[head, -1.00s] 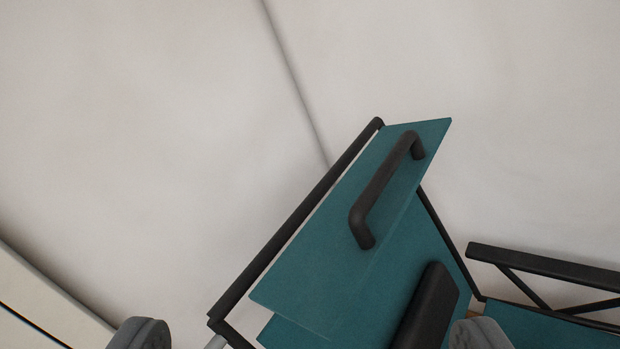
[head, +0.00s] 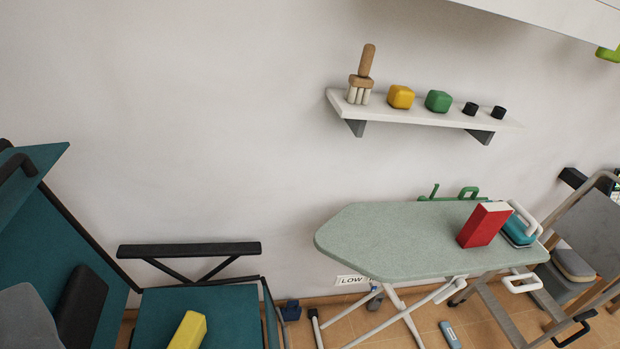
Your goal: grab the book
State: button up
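The book (head: 482,227) is red with a pale page edge on top. It stands upright and slightly tilted on the right part of the grey-green ironing board (head: 390,238). A teal iron-like object (head: 518,230) is close to its right side. Nothing of mine is near the book in this view.
A teal chair with black armrests (head: 190,249) fills the left, with a yellow block (head: 187,331) on its seat. A wall shelf (head: 420,115) with several small items hangs above the board. A grey chair (head: 590,235) stands at the right. A blue object (head: 450,334) lies on the floor.

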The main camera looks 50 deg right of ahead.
aim_at(486, 220)
jog(key=z, duration=2.3)
jog(key=k, duration=0.3)
jog(key=z, duration=0.6)
jog(key=i, duration=1.6)
jog(key=u, duration=0.65)
